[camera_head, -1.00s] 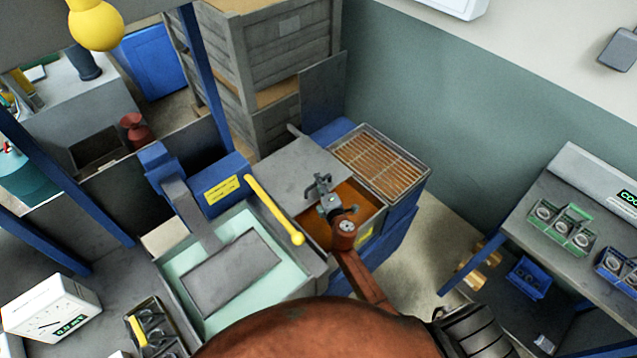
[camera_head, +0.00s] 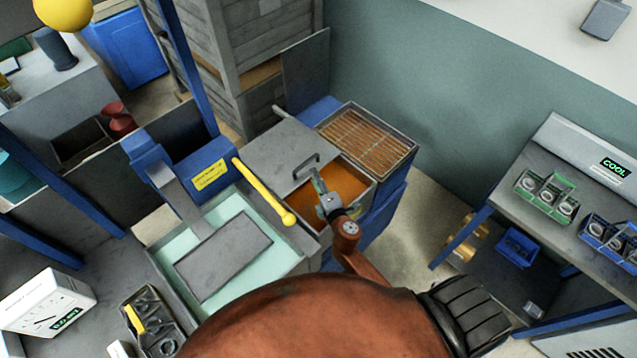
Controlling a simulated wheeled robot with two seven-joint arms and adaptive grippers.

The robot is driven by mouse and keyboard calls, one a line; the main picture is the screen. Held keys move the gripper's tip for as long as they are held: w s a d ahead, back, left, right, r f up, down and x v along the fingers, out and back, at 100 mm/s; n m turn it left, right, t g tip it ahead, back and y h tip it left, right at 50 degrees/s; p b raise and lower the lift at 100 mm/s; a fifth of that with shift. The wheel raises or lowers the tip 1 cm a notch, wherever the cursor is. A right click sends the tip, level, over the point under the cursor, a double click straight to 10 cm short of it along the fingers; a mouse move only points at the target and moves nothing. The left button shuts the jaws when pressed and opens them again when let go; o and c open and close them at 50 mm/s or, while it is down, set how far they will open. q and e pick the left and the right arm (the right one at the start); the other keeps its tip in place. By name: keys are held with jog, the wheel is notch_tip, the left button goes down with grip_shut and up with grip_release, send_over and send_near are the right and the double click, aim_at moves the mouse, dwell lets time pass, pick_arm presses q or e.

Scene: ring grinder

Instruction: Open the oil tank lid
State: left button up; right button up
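The oil tank is a blue box with orange-brown oil (camera_head: 347,182) showing in its uncovered middle. Its grey flat lid (camera_head: 283,150) lies to the left of the opening, leaving much of the oil exposed. A dark bar handle (camera_head: 306,167) stands up near the lid's right edge. My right gripper (camera_head: 319,185) is over the oil, just below and right of the handle in the picture, and looks apart from it. Its fingers are small and seen nearly edge-on, so I cannot tell how far apart they are. My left gripper is out of view.
A wire-grid tray (camera_head: 366,142) sits behind the oil. Stacked crates (camera_head: 245,60) stand behind. A shelf with parts holders (camera_head: 545,195) is on the right.

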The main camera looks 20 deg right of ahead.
jog(key=shift+s+r, duration=0.2)
jog(key=shift+s, duration=0.95)
